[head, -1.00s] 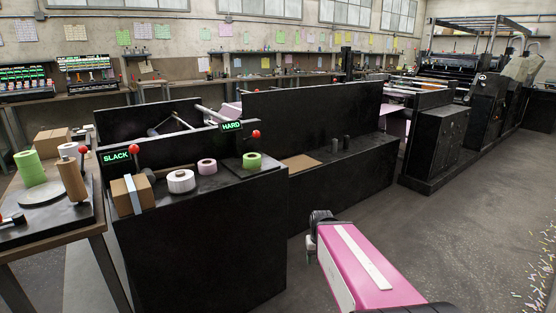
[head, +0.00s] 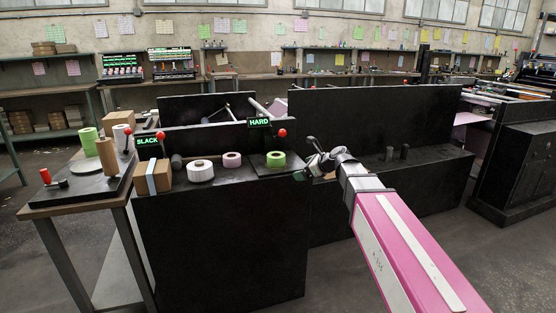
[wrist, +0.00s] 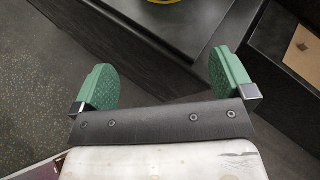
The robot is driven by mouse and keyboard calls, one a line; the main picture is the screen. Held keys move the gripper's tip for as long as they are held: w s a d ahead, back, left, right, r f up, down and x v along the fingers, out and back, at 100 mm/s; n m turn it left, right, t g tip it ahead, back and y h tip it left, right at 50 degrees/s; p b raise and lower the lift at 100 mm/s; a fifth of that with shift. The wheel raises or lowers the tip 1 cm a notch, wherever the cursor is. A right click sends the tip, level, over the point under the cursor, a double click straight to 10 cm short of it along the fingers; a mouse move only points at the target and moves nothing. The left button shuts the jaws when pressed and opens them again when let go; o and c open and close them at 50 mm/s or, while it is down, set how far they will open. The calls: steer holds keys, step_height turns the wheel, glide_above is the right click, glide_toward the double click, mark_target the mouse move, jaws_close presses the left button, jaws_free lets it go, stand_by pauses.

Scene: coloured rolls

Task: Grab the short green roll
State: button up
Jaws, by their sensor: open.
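The short green roll (head: 276,159) sits on a dark plate on the black cabinet top, below the HARD sign, in the head view. My gripper (head: 307,162) is just to its right in that view, apart from it, and open. In the wrist view the two green finger pads of my gripper (wrist: 164,78) are wide apart with nothing between them. A sliver of a yellow-green round edge (wrist: 165,1) shows at the top of the wrist view, ahead of the fingers; it looks like the roll, mostly cut off.
A pink roll (head: 232,160), a white roll (head: 201,171) and a cardboard box (head: 159,177) stand left of the short green roll. A red-knobbed lever (head: 282,133) rises close behind it. A taller green roll (head: 88,141) stands on the left table. Dark cylinders (head: 397,153) stand right.

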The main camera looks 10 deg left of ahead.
mark_target(279, 155)
steer(key=a+r+m, duration=0.1)
steer(key=w+a+r+y, duration=0.1)
steer(key=r, duration=0.1)
steer(key=w+a+r+m, duration=0.1)
steer(key=shift+a+r+m, duration=0.15)
steer(key=shift+a+m, duration=0.15)
steer(key=shift+a, duration=0.1)
steer(key=x, duration=0.5)
steer(key=shift+r, duration=0.1)
steer(key=a, duration=0.1)
steer(key=w+a, duration=0.2)
steer(key=a, duration=0.1)
steer(key=shift+f, duration=0.35)
steer(key=shift+w+a+f, duration=0.15)
steer(key=shift+a, duration=0.15)
steer(key=c, duration=0.9)
